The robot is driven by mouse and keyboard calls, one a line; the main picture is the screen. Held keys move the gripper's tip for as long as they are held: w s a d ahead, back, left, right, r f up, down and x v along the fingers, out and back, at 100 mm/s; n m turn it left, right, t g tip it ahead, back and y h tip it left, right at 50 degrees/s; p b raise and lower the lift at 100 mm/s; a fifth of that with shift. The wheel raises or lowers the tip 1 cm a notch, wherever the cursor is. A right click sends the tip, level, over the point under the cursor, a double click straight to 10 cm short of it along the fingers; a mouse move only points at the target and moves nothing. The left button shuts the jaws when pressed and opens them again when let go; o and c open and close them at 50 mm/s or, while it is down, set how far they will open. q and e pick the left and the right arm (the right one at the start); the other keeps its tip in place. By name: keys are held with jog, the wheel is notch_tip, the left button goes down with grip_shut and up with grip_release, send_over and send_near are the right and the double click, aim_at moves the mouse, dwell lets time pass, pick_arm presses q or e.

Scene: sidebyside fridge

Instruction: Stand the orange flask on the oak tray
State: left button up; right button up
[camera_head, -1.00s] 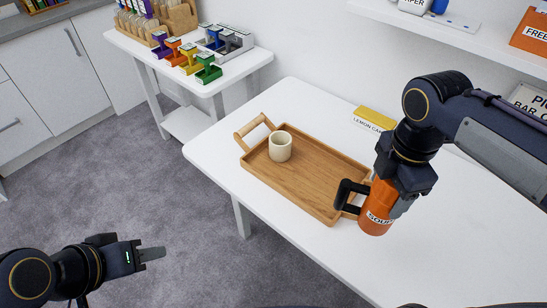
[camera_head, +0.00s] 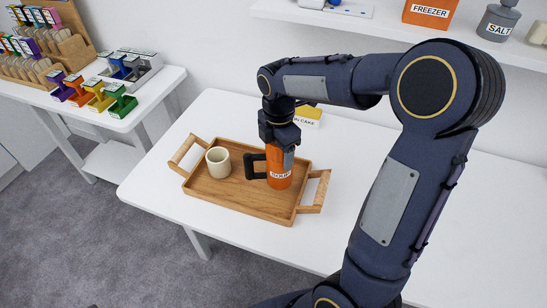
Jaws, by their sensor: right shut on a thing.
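The orange flask (camera_head: 280,178), labelled SOUP, is upright over the right half of the oak tray (camera_head: 250,203). Its dark handle points left. Its base appears at or just above the tray floor; I cannot tell whether it touches. My right gripper (camera_head: 281,147) comes from above and is shut on the upper part of the flask, hiding its top. A cream cup (camera_head: 218,162) stands in the left part of the tray. My left gripper is out of view.
The tray lies on a white table (camera_head: 335,225), clear to the right and front. A yellow lemon cake box (camera_head: 307,116) is behind the tray. A shelf (camera_head: 350,26) with containers hangs above. A side table (camera_head: 120,125) with coloured holders stands at left.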

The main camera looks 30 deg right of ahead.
jog(key=shift+w+d+f, duration=0.1)
jog(key=shift+w+f, duration=0.3)
jog(key=shift+f, duration=0.6)
jog(key=shift+w+d+f, duration=0.1)
jog(key=shift+w+f, duration=0.35)
jog(key=shift+f, duration=0.5)
jog(key=shift+w+f, duration=0.4)
jog(key=shift+f, duration=0.6)
jog(key=shift+f, duration=0.15)
jog(key=o, duration=1.6)
